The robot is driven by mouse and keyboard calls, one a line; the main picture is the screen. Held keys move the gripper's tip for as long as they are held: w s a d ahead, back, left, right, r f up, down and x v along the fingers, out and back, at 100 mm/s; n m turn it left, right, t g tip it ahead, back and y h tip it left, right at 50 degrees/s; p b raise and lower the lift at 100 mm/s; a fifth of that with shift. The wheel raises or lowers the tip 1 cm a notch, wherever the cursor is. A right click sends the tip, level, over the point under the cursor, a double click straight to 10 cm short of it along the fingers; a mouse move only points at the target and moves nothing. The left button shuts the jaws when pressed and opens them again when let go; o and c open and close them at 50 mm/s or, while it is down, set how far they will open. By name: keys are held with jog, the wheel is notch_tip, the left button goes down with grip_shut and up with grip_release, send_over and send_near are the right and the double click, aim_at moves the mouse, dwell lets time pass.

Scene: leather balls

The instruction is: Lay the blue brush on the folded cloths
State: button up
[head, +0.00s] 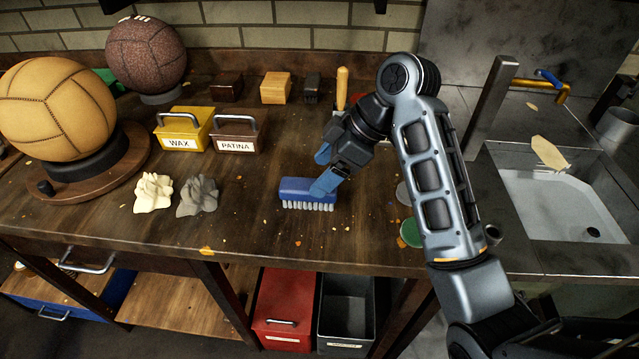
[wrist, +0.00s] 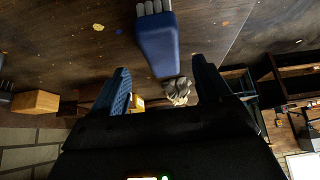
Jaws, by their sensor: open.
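The blue brush (head: 296,187) lies on the dark wooden bench, its pale bristles toward the front edge. It also shows in the wrist view (wrist: 157,45), ahead of the fingertips. My gripper (head: 321,170) is open and empty, with its blue fingers just above and behind the brush. One finger overlaps the brush's right end in the head view; I cannot tell whether it touches. In the wrist view the gripper (wrist: 160,66) has its fingers spread wide. A cream cloth (head: 153,192) and a grey cloth (head: 197,194) sit bunched to the left of the brush.
A yellow WAX box (head: 182,133) and a brown PATINA box (head: 235,136) stand behind the cloths. A tan ball (head: 58,108) sits on a stand at left. A green disc (head: 411,232) lies near my arm, and a sink (head: 560,205) is at right. Bench between cloths and brush is clear.

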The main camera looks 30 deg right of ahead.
aim_at(305, 184)
jog(key=shift+p+x, duration=0.45)
jog(key=shift+x, duration=3.05)
jog(key=shift+a+r, duration=0.1)
jog(key=shift+a, duration=0.05)
jog(key=c, duration=1.2)
jog(key=shift+r, duration=0.5)
notch_tip(305, 184, up, 3)
jog(key=shift+f, duration=0.2)
jog(key=shift+s+d+r+p, duration=1.25)
jog(key=shift+s+d+r, duration=0.6)
jog(key=shift+s+d, duration=0.25)
jog(key=shift+s+d+r+p, duration=1.2)
jog(key=shift+s+d+r, duration=0.7)
jog(key=shift+s, duration=0.25)
